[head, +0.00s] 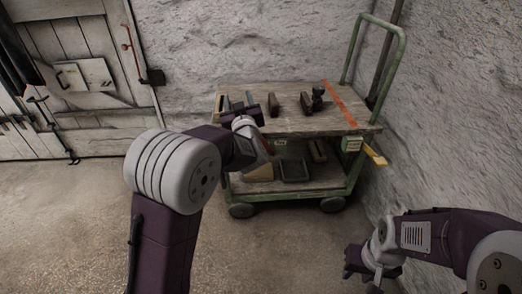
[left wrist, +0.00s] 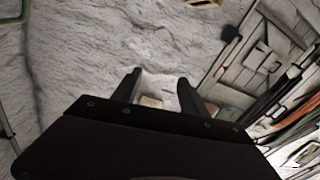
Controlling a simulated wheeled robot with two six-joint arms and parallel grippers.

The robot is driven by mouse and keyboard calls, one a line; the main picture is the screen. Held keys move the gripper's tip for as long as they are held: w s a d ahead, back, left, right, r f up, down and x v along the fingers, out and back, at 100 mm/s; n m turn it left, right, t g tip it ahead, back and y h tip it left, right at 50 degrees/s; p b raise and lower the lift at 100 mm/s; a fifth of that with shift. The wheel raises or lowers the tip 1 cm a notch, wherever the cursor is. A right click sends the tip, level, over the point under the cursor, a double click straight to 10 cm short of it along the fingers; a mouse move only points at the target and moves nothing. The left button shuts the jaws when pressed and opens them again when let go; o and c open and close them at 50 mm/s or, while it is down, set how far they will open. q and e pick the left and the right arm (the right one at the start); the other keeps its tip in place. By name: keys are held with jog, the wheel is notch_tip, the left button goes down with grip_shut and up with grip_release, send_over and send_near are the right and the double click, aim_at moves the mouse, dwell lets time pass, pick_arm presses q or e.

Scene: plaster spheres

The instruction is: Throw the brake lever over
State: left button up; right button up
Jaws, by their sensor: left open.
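A yellow-ended lever (head: 375,155) sticks out from the right side of the green cart, by a small green box (head: 352,143); it looks like the brake lever. My left gripper (head: 241,108) is over the left end of the cart top, well left of the lever. In the left wrist view its two dark fingers (left wrist: 157,84) stand apart with nothing held; a small pale block shows beyond them. My right gripper (head: 362,274) is low at the front right, below the lever and apart from it. Its fingers are too small to judge.
The cart's wooden top (head: 300,122) holds dark blocks (head: 306,103) and an orange stripe. A dark tray (head: 294,170) is on its lower shelf. A green push handle (head: 398,62) rises at the right by the rough wall. Wooden doors (head: 85,75) stand left. The floor in front is clear.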

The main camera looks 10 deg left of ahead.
pick_arm(q)
jog(key=w+d+f+h+b, duration=0.1)
jog(key=w+d+f+b, duration=0.15)
jog(key=f+b, duration=0.9)
jog(key=shift+m, duration=0.5)
jog(key=w+f+p, duration=0.1)
jog(key=p, duration=0.2)
jog(key=w+f+p, duration=0.1)
jog(key=w+p, duration=0.1)
jog(key=p, duration=0.1)
jog(key=w+a+f+p, duration=0.1)
jog(key=w+p, duration=0.1)
jog(key=shift+w+p, duration=0.2)
jog(key=shift+p, duration=0.2)
jog(key=shift+w+a+f+b, duration=0.25)
jog(key=shift+w+f+b, duration=0.1)
jog(key=shift+w+b, duration=0.25)
jog(key=shift+w+a+r, duration=0.1)
jog(key=shift+w+r, duration=0.05)
jog(key=shift+w, duration=0.35)
grip_shut()
pick_arm(e)
notch_tip(320, 180, down, 8)
jog(key=shift+w+d, duration=0.15)
